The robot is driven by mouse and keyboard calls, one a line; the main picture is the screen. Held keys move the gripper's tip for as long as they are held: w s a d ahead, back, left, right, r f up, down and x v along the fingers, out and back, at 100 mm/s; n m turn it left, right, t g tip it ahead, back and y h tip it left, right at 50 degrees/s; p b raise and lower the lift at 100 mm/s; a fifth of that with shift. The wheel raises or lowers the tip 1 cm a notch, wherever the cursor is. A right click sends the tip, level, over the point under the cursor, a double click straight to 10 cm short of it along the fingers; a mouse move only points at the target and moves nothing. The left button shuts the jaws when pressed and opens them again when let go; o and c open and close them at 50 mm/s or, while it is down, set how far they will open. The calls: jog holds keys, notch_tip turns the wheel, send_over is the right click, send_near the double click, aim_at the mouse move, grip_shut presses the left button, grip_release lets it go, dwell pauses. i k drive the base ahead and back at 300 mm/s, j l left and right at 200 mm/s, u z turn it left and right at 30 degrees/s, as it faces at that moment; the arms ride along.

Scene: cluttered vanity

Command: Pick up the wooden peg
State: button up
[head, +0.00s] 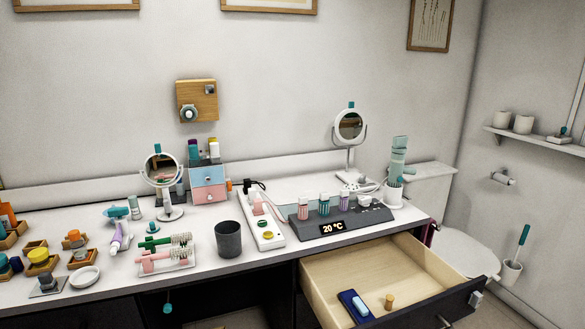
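A small tan wooden peg (389,301) stands in the open drawer (345,268), near its front. It is just right of a dark blue tray (354,307) that holds a light-coloured item. The peg looks upright and nothing covers it. My gripper is not in this view.
The drawer sticks out below the vanity top (215,262), and its dark front (440,304) rises in front of the peg. The back of the drawer is empty. A dark cup (229,240), a display box (340,221), mirrors and several toiletries crowd the top. A toilet (465,252) stands at right.

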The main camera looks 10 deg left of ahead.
aim_at(389, 299)
jog(key=i+j, duration=0.15)
jog(key=j, duration=0.4)
jog(key=i+j+z, duration=0.15)
jog(key=j, duration=0.35)
jog(key=i+j, duration=0.1)
jog(key=j, duration=0.45)
jog(key=i+j+z, duration=0.15)
jog(key=j, duration=0.9)
